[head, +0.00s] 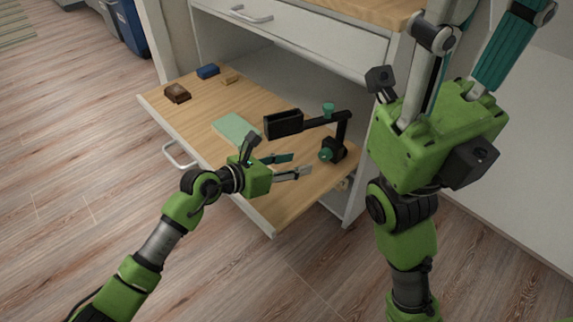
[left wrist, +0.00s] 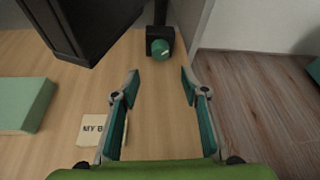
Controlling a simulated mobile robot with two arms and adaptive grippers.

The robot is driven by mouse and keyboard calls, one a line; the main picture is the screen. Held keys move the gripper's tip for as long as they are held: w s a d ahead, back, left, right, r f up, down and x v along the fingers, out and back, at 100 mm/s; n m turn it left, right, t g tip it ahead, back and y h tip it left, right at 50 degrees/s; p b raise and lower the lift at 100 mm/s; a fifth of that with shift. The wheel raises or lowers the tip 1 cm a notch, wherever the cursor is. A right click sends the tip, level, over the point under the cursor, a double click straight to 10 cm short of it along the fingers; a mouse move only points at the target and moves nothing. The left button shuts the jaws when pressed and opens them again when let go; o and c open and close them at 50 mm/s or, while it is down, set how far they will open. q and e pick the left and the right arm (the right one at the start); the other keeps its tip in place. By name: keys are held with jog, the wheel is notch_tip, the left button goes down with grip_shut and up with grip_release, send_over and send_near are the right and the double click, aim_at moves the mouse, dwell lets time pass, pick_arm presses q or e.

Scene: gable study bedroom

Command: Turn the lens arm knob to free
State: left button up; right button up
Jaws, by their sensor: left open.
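A black lens arm (head: 310,121) reaches left from a post near the right edge of the pull-out board, with a dark rectangular head at its end. A green knob sits on the black block at the post's foot (head: 326,155); the knob shows a pale mark in the left wrist view (left wrist: 160,49). A second green knob (head: 328,107) tops the arm. My left gripper (head: 300,164) is open and empty over the board, fingers toward the base knob, apart from it. My right gripper stands large at the right, its fingertips cut off by the top edge.
The wooden board (head: 285,207) also bears a green block (head: 235,128), a brown block (head: 177,93), a blue block (head: 208,71) and a small tan piece (head: 230,80). A lettered card (left wrist: 92,130) lies near my left fingers. The cabinet's side panel (head: 357,185) stands right of the post.

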pick_arm(q)
jog(key=shift+v, duration=1.25)
